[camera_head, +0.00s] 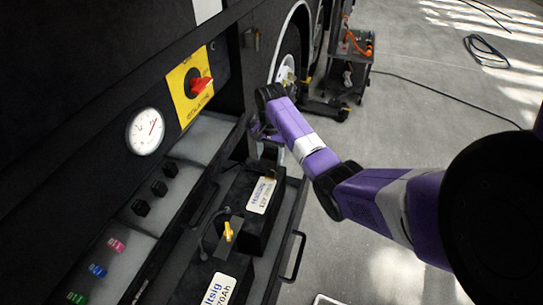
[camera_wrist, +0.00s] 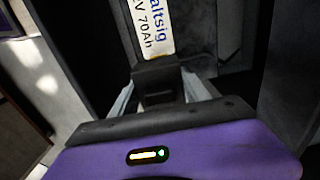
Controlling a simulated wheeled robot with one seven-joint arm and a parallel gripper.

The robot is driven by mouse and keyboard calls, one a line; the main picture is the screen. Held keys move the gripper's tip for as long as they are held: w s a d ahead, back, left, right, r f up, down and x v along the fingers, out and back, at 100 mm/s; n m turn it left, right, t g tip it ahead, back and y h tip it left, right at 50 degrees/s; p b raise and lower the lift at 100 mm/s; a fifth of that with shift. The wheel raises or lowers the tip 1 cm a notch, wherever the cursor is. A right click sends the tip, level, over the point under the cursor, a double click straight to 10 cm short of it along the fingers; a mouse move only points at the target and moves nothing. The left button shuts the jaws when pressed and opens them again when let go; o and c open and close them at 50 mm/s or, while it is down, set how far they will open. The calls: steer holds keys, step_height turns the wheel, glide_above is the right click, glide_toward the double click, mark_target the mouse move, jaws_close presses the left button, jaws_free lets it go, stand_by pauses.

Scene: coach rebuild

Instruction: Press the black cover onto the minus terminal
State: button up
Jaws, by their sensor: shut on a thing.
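My gripper (camera_wrist: 160,82) is shut on a black block-shaped piece, which I take to be the black cover (camera_wrist: 156,72). The pale fingers stand on either side of it. In the head view my gripper (camera_head: 268,150) points down at the far end of the farther black battery (camera_head: 253,228), which has a white label. The label also shows in the wrist view, just beyond the cover, on the same battery (camera_wrist: 185,45). The minus terminal is hidden, so I cannot tell whether the cover touches it.
A nearer battery with a white label (camera_head: 218,290) sits in the same tray (camera_head: 293,215). A yellow-handled piece (camera_head: 229,231) stands between the batteries. A gauge (camera_head: 145,131) and red switch (camera_head: 200,85) are on the coach side at left. Open floor lies at right.

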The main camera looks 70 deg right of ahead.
steer(key=shift+f+b, duration=1.75)
steer(key=shift+b, duration=0.05)
steer(key=shift+f+b, duration=0.5)
steer(key=shift+f, duration=0.65)
steer(key=shift+p, duration=0.95)
steer(key=shift+f+b, duration=0.6)
steer(key=shift+f, duration=0.3)
stand_by(1.2)
steer(key=o, duration=1.4)
steer(key=shift+o, duration=0.5)
steer(key=o, duration=0.4)
